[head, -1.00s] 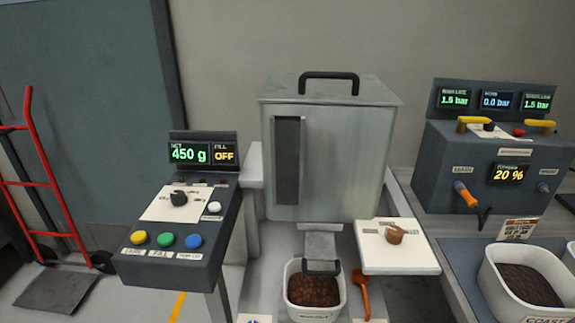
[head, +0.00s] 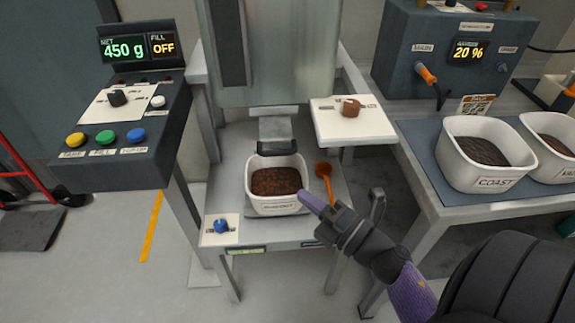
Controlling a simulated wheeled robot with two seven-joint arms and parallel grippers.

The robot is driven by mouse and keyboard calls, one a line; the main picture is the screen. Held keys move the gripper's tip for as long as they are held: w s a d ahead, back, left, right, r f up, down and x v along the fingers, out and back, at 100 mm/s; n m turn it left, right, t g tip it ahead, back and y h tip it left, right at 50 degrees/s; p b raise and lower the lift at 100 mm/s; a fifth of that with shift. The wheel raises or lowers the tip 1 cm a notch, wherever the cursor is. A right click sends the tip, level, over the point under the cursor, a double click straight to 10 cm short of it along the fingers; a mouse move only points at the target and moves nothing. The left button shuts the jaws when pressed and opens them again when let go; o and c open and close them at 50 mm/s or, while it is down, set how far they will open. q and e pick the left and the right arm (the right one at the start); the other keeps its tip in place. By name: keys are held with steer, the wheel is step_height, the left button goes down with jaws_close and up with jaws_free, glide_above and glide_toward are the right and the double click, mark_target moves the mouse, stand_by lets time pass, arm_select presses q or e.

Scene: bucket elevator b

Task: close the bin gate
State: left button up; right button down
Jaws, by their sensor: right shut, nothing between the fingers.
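The metal bin (head: 290,60) stands at the back centre, its top cut off by the frame. Under it is a grey chute (head: 275,130) with a black handle-like bar (head: 277,148) at its lower end. A white plate (head: 375,128) with a brown knob (head: 350,107) sits to the right of the bin's base. I cannot tell which of these parts works the gate. My right gripper (head: 318,207), with a purple tip, is shut and empty. It shows in front of the stand, just right of the white tub's lower edge, apart from bar and knob. My left gripper is out of view.
A white tub (head: 276,207) of brown granules stands under the chute, with an orange scoop (head: 324,172) beside it. A blue knob (head: 221,226) is at front left. A control box (head: 118,150) reading 450 g and OFF stands left; labelled tubs (head: 475,185) stand right.

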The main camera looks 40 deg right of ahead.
mark_target(279, 142)
steer(key=w+d+r, duration=0.1)
steer(key=w, duration=0.7)
steer(key=shift+r+b, duration=0.15)
steer(key=shift+b, duration=0.15)
steer(key=w+d, duration=0.1)
steer(key=w, duration=0.1)
steer(key=w+d+b, duration=0.1)
steer(key=w, duration=0.1)
steer(key=shift+d, duration=0.2)
steer(key=shift+w+d+r, duration=0.1)
steer(key=shift+w+d, duration=0.05)
steer(key=shift+d, duration=0.1)
